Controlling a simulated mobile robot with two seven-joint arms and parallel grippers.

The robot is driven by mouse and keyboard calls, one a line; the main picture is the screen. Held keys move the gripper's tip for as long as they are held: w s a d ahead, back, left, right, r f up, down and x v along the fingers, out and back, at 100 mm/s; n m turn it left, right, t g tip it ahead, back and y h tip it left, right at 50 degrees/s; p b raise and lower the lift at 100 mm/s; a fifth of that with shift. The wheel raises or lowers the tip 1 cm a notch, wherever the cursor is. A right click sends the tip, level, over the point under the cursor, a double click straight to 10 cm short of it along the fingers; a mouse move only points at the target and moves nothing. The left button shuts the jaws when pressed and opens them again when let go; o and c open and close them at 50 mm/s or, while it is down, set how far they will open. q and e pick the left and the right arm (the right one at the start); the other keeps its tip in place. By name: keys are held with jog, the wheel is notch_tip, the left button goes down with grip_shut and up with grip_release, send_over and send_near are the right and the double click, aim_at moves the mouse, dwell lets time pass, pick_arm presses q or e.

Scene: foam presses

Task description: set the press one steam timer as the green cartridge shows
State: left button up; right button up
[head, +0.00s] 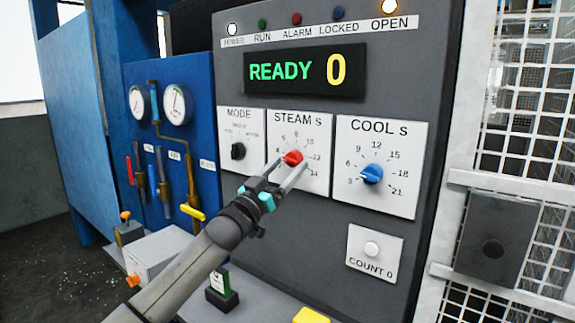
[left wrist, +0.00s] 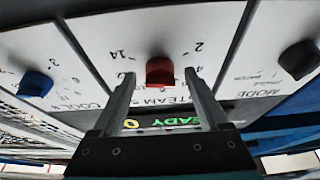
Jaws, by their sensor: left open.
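The red STEAM S knob (head: 292,158) sits on a white plate marked with numbers up to 14; its pointer's setting is too small to read. My left gripper (head: 288,169) is open in front of it. In the left wrist view the red knob (left wrist: 160,72) lies between the two fingers (left wrist: 160,82), with a gap on each side. A small holder (head: 221,297) below carries a dark piece with a green edge and white label (head: 218,280), perhaps the green cartridge; its marking is unreadable. My right gripper is not in view.
The black MODE knob (head: 238,151) and blue COOL S knob (head: 371,174) flank the steam knob. The display (head: 305,71) reads READY 0. A COUNT 0 button (head: 371,249) is below. Blue gauge panel (head: 180,130) stands left, wire mesh (head: 530,130) right.

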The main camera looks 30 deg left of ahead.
pick_arm(q)
jog(key=shift+w+r, duration=0.15)
jog(key=shift+w, duration=0.2)
grip_shut()
dwell(0.6)
